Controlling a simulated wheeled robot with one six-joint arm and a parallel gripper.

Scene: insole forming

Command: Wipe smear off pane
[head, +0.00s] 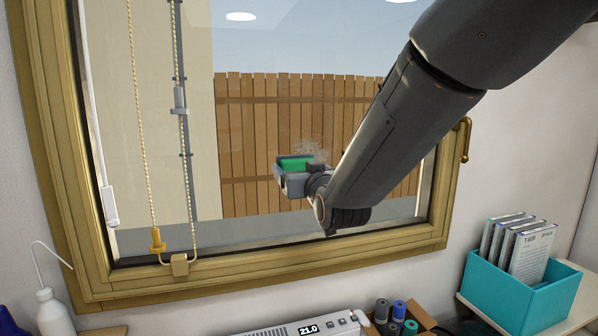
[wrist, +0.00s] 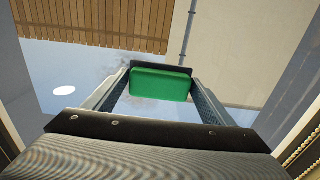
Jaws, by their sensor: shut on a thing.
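My gripper (head: 296,173) is in front of the window pane (head: 245,45), low and right of its middle. It is shut on a green block-shaped wiper (head: 296,164) with a dark backing. The wiper also shows between the fingers in the wrist view (wrist: 160,84). A greyish speckled smear (head: 313,150) is on the pane just above and right of the wiper. In the wrist view a faint grey smear (wrist: 112,62) shows around the wiper's left side. I cannot tell whether the wiper touches the glass. My arm covers part of the pane's right side.
A wooden frame (head: 35,100) surrounds the pane, with a brass handle (head: 464,139) at right. Beaded cords (head: 138,120) hang at left. Below are a teal file box (head: 520,290), a white unit with a display (head: 300,328) and a white bottle (head: 52,312).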

